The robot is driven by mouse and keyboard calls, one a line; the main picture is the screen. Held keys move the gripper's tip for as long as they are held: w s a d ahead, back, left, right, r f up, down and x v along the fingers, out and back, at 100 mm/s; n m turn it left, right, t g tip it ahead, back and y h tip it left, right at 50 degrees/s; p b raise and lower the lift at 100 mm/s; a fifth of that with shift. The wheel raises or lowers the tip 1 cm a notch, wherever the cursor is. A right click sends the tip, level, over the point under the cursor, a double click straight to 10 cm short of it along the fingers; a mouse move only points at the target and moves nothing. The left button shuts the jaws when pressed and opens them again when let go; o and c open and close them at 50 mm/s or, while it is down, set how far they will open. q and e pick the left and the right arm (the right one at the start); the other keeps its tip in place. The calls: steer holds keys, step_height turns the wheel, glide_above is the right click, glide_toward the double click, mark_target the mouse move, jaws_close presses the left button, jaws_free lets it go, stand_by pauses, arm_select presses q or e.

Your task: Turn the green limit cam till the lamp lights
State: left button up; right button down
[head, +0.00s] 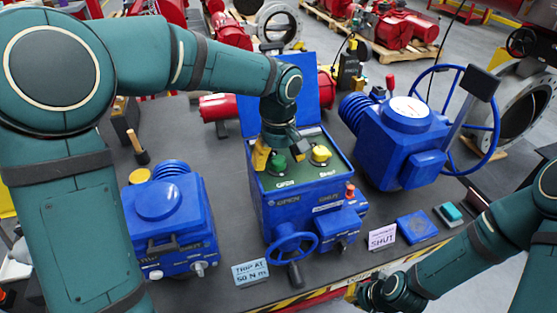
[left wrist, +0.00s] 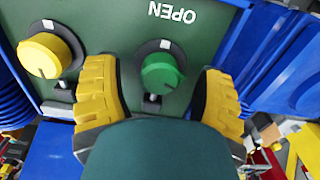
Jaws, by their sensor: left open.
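The green limit cam (head: 277,163) is a round knob on the green panel (head: 328,175) inside the open blue actuator box. In the left wrist view the green cam (left wrist: 162,74) has a dark slot and sits under the word OPEN, seen upside down. The yellow cam (head: 320,154) is beside it, and shows at left in the wrist view (left wrist: 45,55). My left gripper (head: 268,160) is open, its yellow fingers (left wrist: 160,95) on either side of the green cam, with visible gaps. I cannot make out a lit lamp. My right gripper (head: 362,293) is low at the front edge; its fingers are unclear.
A blue handwheel (head: 292,250) is on the box's front. Another blue actuator (head: 165,215) stands left, and one with a large wheel (head: 408,130) stands right. Cards read "TRIP AT 50 N m" (head: 251,271) and "SHUT" (head: 382,238). The box's raised lid (head: 305,85) stands behind the panel.

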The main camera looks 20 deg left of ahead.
arm_select(q)
steer(key=shift+f, duration=0.1)
steer(key=shift+c, duration=0.2)
jaws_close()
steer(key=shift+m, duration=0.3)
steer(key=m+p, duration=0.1)
steer(key=m, duration=0.5)
steer(key=shift+p, duration=0.4)
steer(key=m+p, duration=0.1)
steer(key=m, duration=0.2)
steer(key=shift+m, duration=0.4)
steer(key=shift+m+p, duration=0.4)
steer(key=shift+m, duration=1.2)
